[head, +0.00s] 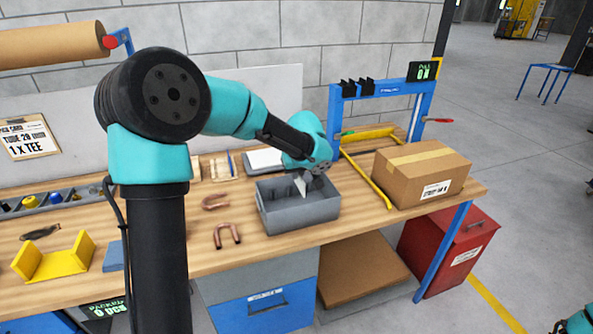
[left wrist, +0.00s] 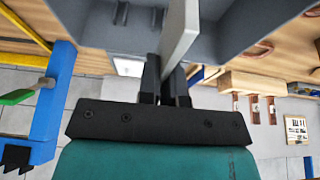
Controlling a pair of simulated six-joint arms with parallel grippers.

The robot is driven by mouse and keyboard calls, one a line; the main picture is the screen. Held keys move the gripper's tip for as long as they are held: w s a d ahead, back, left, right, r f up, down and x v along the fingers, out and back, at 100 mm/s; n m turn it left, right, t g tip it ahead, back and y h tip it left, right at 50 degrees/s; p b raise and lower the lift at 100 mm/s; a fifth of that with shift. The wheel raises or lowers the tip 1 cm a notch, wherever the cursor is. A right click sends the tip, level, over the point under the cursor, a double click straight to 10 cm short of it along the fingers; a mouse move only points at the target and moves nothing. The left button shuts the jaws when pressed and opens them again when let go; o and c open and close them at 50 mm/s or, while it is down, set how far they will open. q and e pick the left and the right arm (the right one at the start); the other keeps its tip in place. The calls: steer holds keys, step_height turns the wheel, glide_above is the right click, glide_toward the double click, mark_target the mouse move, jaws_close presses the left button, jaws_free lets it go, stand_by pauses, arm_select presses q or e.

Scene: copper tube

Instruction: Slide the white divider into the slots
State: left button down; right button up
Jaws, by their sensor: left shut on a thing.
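The white divider (head: 300,187) is a thin plate held at the grey bin (head: 303,212). My left gripper (head: 305,176) is shut on it, above the bin's back right part. In the left wrist view the divider (left wrist: 181,32) stands edge-on between the fingers (left wrist: 168,88), with grey bin walls (left wrist: 110,22) on both sides. In the head view the divider looks tilted and its lower part reaches the bin opening. My right gripper is not in view.
A closed cardboard box (head: 422,172) stands right of the bin, with a yellow bar (head: 367,182) between them. Copper bends (head: 228,235) lie to the bin's left. A blue frame (head: 380,92) stands behind. The bench's front edge is close to the bin.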

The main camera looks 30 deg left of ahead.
mark_target(297, 184)
arm_select(q)
steer(key=shift+f, duration=2.6)
steer(key=shift+f, duration=3.05)
steer(key=c, duration=1.2)
jaws_free()
steer(key=v, duration=1.7)
steer(key=shift+s+r, duration=0.15)
